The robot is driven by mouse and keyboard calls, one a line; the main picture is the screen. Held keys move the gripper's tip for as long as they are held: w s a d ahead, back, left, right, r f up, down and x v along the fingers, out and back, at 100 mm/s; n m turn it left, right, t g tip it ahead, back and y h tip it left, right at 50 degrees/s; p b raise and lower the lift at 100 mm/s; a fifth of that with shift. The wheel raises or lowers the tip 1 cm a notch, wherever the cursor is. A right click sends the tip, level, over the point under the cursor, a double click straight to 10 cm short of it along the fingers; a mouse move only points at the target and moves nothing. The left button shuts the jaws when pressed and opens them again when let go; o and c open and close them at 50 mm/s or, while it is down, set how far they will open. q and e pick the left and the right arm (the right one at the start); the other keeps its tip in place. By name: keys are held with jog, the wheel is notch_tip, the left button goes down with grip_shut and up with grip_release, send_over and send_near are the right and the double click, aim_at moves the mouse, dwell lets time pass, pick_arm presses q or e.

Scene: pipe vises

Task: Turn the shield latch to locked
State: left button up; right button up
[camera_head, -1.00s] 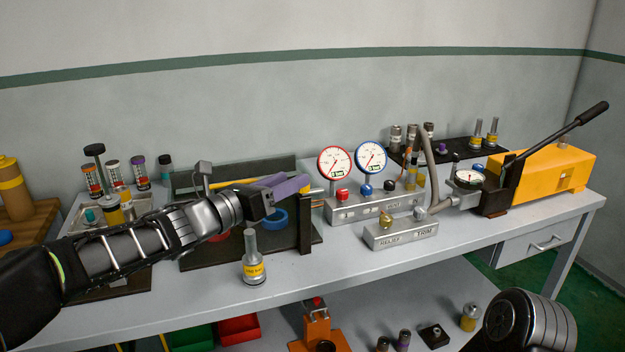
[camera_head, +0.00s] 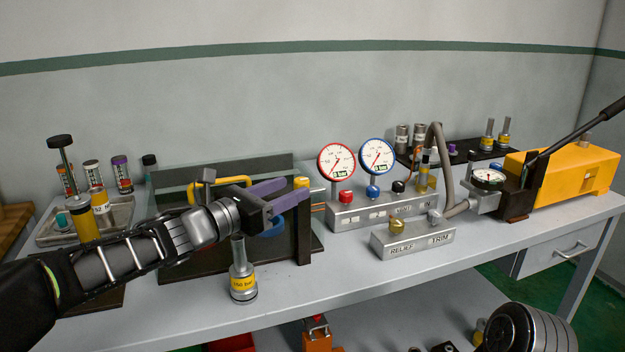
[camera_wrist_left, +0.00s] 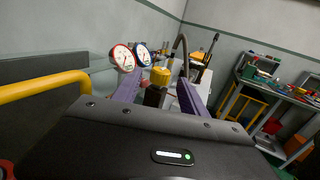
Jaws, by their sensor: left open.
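My left gripper (camera_head: 298,190) is open, its two purple fingers pointing right at the right end of the shield fixture. A small yellow knob (camera_head: 301,183), which looks like the shield latch, sits on top of the dark post there. In the left wrist view the yellow knob (camera_wrist_left: 160,75) shows between the fingers (camera_wrist_left: 160,90), toward their tips, on a dark block. I cannot tell whether they touch it. The shield is a clear panel in a dark frame (camera_head: 305,240) with a yellow bar handle (camera_head: 220,183). My right gripper is not in view.
A steel cylinder with a yellow label (camera_head: 243,280) stands just below my left gripper. Right of the post are a gauge block with red and blue gauges (camera_head: 337,161), a relief/trim block (camera_head: 412,243) and a yellow pump (camera_head: 565,172). The front of the bench is mostly clear.

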pick_arm(q)
jog(key=p+x, duration=0.1)
jog(key=x, duration=0.6)
jog(key=shift+w+d, duration=0.15)
jog(key=shift+d, duration=0.15)
grip_shut()
dwell(0.4)
